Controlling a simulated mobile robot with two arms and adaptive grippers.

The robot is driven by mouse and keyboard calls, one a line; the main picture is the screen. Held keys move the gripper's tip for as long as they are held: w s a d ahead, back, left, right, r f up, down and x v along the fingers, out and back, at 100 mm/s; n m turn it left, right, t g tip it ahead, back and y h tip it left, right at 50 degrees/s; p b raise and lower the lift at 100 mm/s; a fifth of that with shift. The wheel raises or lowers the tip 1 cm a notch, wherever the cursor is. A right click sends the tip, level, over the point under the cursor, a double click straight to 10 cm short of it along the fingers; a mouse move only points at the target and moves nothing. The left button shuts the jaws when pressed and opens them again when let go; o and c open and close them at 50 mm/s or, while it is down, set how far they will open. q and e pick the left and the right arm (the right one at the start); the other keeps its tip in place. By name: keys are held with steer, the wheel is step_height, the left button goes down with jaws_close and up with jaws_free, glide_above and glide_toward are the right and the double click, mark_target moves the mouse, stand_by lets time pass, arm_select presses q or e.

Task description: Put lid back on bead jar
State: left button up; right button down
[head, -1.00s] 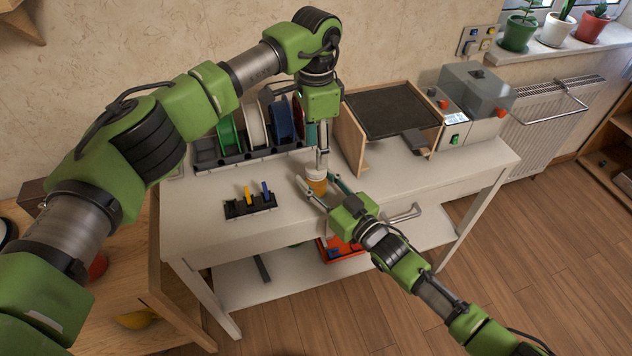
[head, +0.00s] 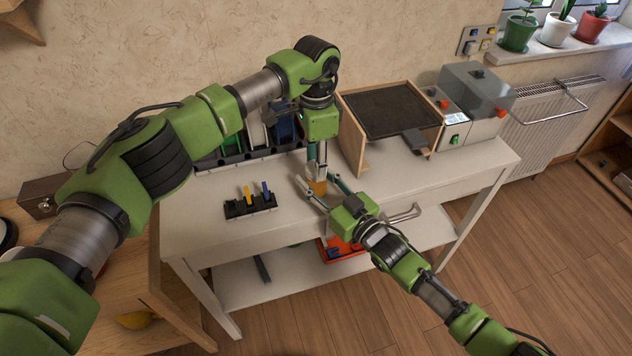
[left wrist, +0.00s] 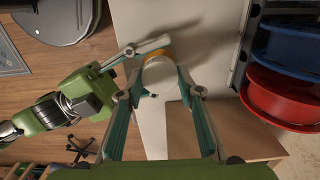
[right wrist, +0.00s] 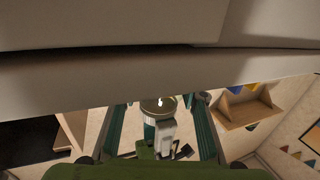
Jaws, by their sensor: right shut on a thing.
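The bead jar (head: 319,187) is amber and stands upright near the front edge of the white table. A pale round lid (left wrist: 160,74) covers its top in the left wrist view, with an amber rim showing past it. My right gripper (head: 320,189) comes in from the right and is shut around the jar. My left gripper (head: 317,172) points down over the jar from above. Its teal fingers (left wrist: 159,90) stand apart on either side of the lid. The lid's seating on the jar is hidden in the head view.
A black holder (head: 250,205) with yellow and blue pieces stands left of the jar. A spool rack (head: 235,158) is behind, partly hidden by my left arm. A wooden-sided stand with a dark top (head: 390,110) and a grey machine (head: 475,95) are at the right.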

arm_select(q)
steer(key=m, duration=0.3)
steer(key=shift+m, duration=0.4)
steer(key=m, duration=1)
steer(key=shift+w, duration=0.1)
steer(key=m, duration=0.6)
steer(key=shift+m, duration=0.4)
steer(key=m, duration=0.6)
steer(key=shift+m, duration=0.4)
steer(key=m, duration=0.6)
steer(key=shift+m, duration=0.4)
steer(key=m, duration=0.6)
steer(key=shift+f+m, duration=0.1)
steer(key=shift+m, duration=0.2)
steer(key=m, duration=0.6)
steer(key=shift+m, duration=0.4)
steer(key=m, duration=0.6)
